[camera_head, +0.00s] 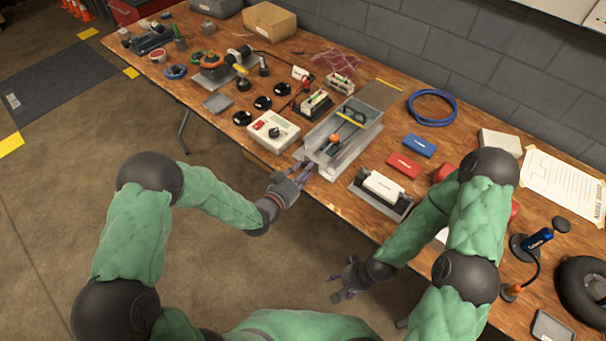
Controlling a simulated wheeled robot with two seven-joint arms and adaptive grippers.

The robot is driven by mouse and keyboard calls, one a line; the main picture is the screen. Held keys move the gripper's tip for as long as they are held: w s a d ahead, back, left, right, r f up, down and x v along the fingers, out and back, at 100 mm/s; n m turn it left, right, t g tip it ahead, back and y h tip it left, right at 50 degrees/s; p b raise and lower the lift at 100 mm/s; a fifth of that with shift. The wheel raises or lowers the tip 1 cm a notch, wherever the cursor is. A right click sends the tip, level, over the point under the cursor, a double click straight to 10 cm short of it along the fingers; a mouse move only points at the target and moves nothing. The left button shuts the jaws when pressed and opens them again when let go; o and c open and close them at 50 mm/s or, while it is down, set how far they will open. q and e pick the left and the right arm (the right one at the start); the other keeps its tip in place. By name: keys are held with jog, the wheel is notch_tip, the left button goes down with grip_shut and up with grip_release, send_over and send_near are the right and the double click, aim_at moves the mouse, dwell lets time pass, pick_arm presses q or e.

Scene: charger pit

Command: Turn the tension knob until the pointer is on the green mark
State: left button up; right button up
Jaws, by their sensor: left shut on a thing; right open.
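A grey metal fixture (352,148) stands at the table's front edge, with an orange part (335,139) and a yellow strip inside it. My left gripper (302,173) is at the fixture's front left end, at the table edge. It is shut on what appears to be the tension knob, which its fingers hide. The pointer and the green mark are too small or hidden to make out. My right gripper (342,281) is open and empty, below and in front of the table edge, apart from everything.
A white box with a red button (273,132) stands left of the fixture. A white block in a dark holder (383,187) stands to its right. Blue (419,145) and red (403,165) boxes lie beyond that. A blue cable coil (433,106) lies behind.

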pick_arm(q)
jog(key=shift+m+t+b, duration=0.4)
jog(key=shift+m+b, duration=0.4)
jog(key=shift+m, duration=0.4)
jog(key=shift+m+t+b, duration=0.3)
jog(key=shift+m+b, duration=0.15)
jog(key=shift+m, duration=0.95)
jog(key=shift+d, duration=0.1)
jog(key=o, duration=0.9)
jog(key=shift+f, duration=0.1)
